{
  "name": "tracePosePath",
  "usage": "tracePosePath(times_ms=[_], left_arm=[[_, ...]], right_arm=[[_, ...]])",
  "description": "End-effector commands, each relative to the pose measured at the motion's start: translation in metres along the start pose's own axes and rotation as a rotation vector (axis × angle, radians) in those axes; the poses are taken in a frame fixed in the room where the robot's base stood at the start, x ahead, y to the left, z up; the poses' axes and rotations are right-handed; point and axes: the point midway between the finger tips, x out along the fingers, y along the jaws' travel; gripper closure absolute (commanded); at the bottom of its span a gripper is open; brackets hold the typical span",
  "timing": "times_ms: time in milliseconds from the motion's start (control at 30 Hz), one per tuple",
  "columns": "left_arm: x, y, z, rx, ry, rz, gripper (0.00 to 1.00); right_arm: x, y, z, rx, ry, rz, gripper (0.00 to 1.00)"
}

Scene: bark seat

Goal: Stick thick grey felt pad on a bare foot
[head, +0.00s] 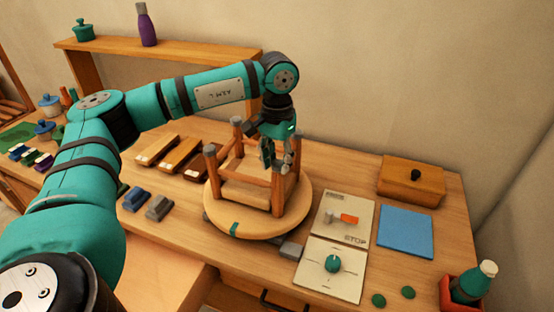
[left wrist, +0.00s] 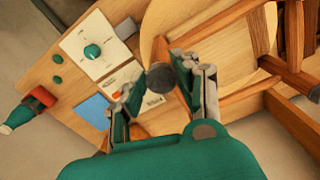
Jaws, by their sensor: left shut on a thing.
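An upturned wooden stool stands on a round wooden disc (head: 225,222), its legs pointing up. The back leg (head: 237,136) and left leg (head: 211,165) have grey ends. My left gripper (head: 277,158) points down among the upper ends of the stool's right-hand legs. In the left wrist view, a dark grey round felt pad (left wrist: 160,77) lies between the fingers, in line with the end of a leg (left wrist: 159,50). The gripper is shut on this pad. Whether the pad touches the foot cannot be told. My right gripper is out of view.
Right of the disc lie a white panel with a red switch (head: 348,218), a knob panel (head: 333,264) and a blue square (head: 405,231). A lidded wooden box (head: 411,182) stands behind. Blue (head: 135,199) and grey (head: 158,207) blocks lie left. A bottle (head: 472,285) stands front right.

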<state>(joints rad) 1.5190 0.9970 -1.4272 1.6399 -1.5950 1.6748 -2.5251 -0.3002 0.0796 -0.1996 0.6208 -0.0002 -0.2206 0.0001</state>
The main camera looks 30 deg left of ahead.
Motion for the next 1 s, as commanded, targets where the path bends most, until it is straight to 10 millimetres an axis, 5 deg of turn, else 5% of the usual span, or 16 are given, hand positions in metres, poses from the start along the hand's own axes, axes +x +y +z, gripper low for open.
tracePosePath(times_ms=[867, 900, 1000], left_arm=[[0.0062, 0.0003, 0.0015, 0.0, -0.001, 0.001, 0.79], [0.006, 0.0003, 0.0014, 0.0, 0.0, 0.001, 0.68], [0.0053, 0.0003, 0.0014, 0.0, 0.0, 0.0, 0.55]], right_arm=[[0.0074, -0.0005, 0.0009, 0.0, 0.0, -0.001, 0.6], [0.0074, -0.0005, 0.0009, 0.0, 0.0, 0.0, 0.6], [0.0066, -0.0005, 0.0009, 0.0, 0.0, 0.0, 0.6]])
